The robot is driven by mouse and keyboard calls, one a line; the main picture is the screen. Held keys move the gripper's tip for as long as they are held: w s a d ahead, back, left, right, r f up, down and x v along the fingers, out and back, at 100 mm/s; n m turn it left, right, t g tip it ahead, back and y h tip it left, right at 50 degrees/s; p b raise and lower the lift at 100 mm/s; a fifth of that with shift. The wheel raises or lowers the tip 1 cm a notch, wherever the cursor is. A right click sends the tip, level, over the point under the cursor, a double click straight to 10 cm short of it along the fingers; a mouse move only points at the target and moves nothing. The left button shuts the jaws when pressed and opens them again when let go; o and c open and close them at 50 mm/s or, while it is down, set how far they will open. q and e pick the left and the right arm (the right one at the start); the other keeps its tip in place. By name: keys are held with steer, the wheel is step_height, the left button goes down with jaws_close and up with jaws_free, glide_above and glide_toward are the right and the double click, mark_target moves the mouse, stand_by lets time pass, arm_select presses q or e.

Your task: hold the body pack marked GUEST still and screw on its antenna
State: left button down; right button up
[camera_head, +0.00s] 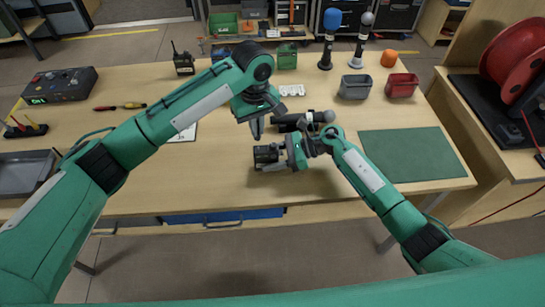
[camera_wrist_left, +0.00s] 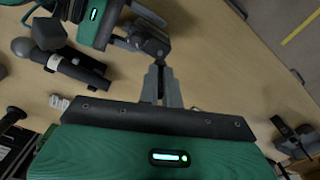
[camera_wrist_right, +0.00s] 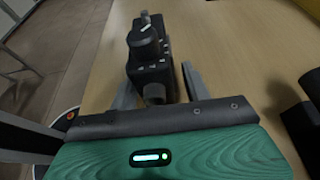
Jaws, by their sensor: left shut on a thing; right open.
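A small black box-shaped device (camera_head: 266,155) with a round knob sits on the front middle of the table. It also shows in the right wrist view (camera_wrist_right: 150,55). I cannot read a GUEST mark on it. My right gripper (camera_head: 278,157) is open, and its fingers reach along both sides of the device. My left gripper (camera_head: 257,132) points down above and just behind it, also seen in the left wrist view (camera_wrist_left: 160,72). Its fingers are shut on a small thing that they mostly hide. I cannot make out an antenna there.
Dark handheld microphones (camera_head: 290,123) lie just behind the right gripper. A white holed tray (camera_head: 292,90), a grey bin (camera_head: 354,87) and a red bin (camera_head: 401,85) stand further back. A green mat (camera_head: 412,154) lies clear at right. A screwdriver (camera_head: 120,106) lies at left.

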steer(key=c, duration=0.9)
arm_select(q)
steer(key=shift+f, duration=1.15)
arm_select(e)
steer(key=o, duration=0.5)
steer(key=shift+c, duration=0.2)
steer(key=c, duration=0.6)
